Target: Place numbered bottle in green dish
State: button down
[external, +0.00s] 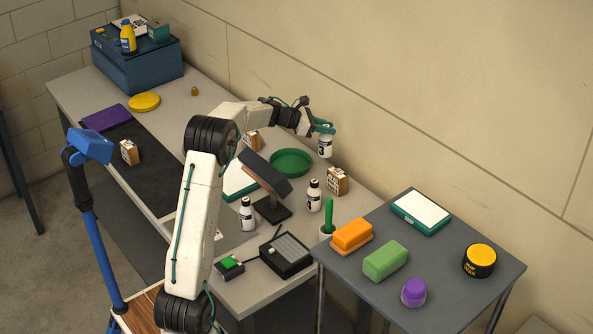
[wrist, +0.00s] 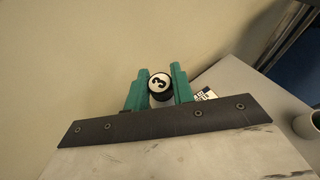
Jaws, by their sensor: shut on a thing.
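My gripper (external: 324,129) is shut on a white bottle (external: 325,147) with a dark label, held upright above the table. In the wrist view, the bottle's black cap (wrist: 160,85) shows a white disc with the number 3, between the two green fingers (wrist: 159,88). The green dish (external: 290,163) lies on the table, to the left of and lower than the held bottle in the external view. The dish looks empty in the part that shows. Two similar bottles stand on the table, one at the front (external: 247,214) and one farther right (external: 314,196).
A black stand with a tilted panel (external: 264,174) rises left of the dish. A small printed box (external: 337,181) stands beside the right bottle, and another (external: 252,141) is behind the panel. A green-handled brush in a cup (external: 328,219) is at the table's right end. The wall runs close behind.

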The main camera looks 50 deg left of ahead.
jog(key=s+a+n+y, duration=0.1)
jog(key=s+a, duration=0.3)
jog(key=a, duration=0.9)
notch_tip(320, 180, down, 10)
jog(key=shift+s+t+y, duration=0.2)
jog(key=shift+t+y, duration=0.1)
jog(key=shift+t, duration=0.1)
jog(key=c, duration=1.2)
grip_release()
